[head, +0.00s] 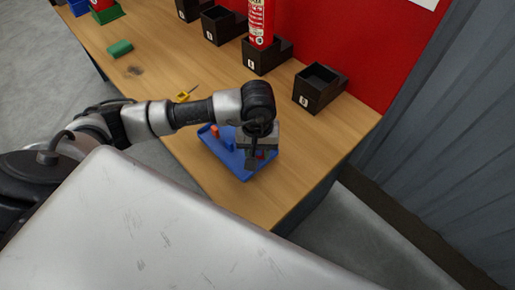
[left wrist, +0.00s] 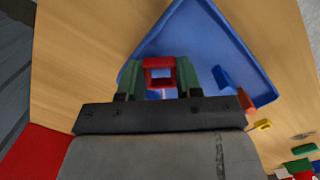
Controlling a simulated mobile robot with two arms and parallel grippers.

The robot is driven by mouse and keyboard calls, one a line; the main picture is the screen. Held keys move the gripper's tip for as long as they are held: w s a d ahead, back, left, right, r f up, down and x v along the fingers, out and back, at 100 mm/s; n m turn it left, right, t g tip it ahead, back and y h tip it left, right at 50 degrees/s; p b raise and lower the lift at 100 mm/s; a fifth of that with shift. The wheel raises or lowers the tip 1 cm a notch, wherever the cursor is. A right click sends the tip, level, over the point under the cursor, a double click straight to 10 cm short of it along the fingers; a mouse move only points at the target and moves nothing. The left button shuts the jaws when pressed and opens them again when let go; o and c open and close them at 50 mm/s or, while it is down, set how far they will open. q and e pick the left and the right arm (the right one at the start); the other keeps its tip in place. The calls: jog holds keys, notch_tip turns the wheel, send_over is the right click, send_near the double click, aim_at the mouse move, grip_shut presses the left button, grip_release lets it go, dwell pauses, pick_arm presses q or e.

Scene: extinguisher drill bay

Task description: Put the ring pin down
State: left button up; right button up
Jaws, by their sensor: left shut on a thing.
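The ring pin is a red, square-looking ring (left wrist: 159,64) between the two fingertips of my left gripper (left wrist: 160,80) in the left wrist view. My left gripper (head: 256,161) is shut on it. In the head view only a small red bit of the ring pin (head: 261,155) shows by the fingers. The gripper is over the right part of a blue tray (head: 243,174); the tray also shows behind the ring pin in the left wrist view (left wrist: 185,30). I cannot tell whether the ring pin touches the tray. My right gripper is not in view.
An orange piece (head: 214,131) and a blue piece (left wrist: 222,78) are at the tray's left part. A yellow-handled tool (head: 183,97) and a green block (head: 120,48) lie on the wooden bench. Black boxes (head: 318,90) line the red back panel, one holding a red extinguisher (head: 261,22).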

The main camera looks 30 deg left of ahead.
pick_arm(q)
jog(key=o, duration=1)
jog(key=shift+f, duration=0.1)
jog(key=shift+r+p, duration=0.6)
jog(key=shift+p, duration=0.15)
jog(key=shift+r, duration=0.4)
notch_tip(320, 180, up, 11)
jog(key=b, duration=0.1)
jog(key=shift+w+a, duration=0.15)
jog(key=shift+w, duration=0.15)
jog(key=shift+r, duration=0.1)
